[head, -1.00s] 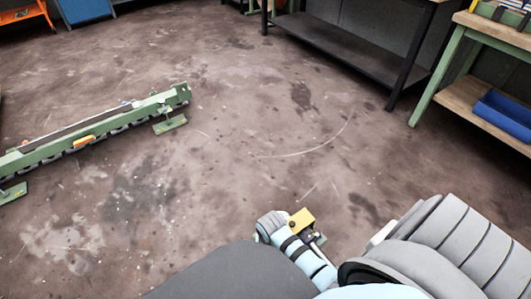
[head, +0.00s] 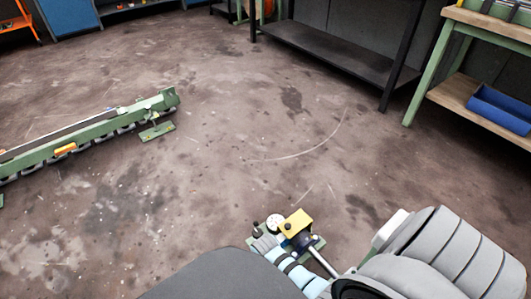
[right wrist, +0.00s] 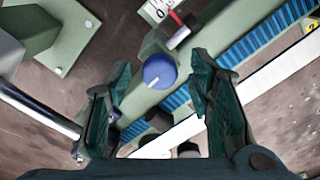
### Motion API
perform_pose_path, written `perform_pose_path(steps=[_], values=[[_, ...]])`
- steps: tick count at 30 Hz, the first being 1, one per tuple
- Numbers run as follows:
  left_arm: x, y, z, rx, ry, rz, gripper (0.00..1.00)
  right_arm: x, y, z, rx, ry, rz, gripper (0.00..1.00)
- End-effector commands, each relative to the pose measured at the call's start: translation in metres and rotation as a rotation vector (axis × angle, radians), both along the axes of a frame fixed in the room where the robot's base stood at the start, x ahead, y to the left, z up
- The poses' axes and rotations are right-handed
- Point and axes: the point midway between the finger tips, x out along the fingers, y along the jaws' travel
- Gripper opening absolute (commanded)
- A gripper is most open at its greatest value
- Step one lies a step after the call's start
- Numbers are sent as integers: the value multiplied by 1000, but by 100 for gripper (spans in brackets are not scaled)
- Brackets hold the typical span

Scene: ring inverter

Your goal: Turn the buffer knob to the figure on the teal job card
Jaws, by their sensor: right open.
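In the right wrist view a blue round knob (right wrist: 158,71) sits on a pale green machine part. My right gripper (right wrist: 160,65) is open, with a dark teal finger on each side of the knob in the picture. I see no clear contact, and how far the knob lies from the fingertips is hard to tell. Above it is a white scale plate (right wrist: 153,12) with black marks and a red pointer; the figures are too small to read surely. In the head view my right gripper is hidden. My left gripper is not in view. I see no teal job card.
In the head view a yellow block (head: 295,223) and a white round dial (head: 273,221) stand near my arm. A green rail frame (head: 100,128) lies left. A dark bench (head: 330,55) and a workbench with a blue bin (head: 500,108) stand right. The middle floor is clear.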

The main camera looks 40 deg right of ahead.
Motion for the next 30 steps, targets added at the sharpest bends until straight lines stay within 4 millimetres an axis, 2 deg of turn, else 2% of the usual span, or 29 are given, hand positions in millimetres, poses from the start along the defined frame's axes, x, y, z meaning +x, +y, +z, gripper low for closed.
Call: perform_pose_path(steps=[1,9,10,18,23,30], values=[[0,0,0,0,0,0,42,0,0,0,0,0,0,45],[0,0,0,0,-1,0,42,0,0,0,0,0,0,2],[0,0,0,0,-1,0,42,0,0,0,0,0,0,0],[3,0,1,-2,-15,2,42,0,0,1,0,1,26,0],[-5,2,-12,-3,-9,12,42,0,0,2,0,1,87,0],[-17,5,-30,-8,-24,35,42,0,0,3,1,2,257,0]])
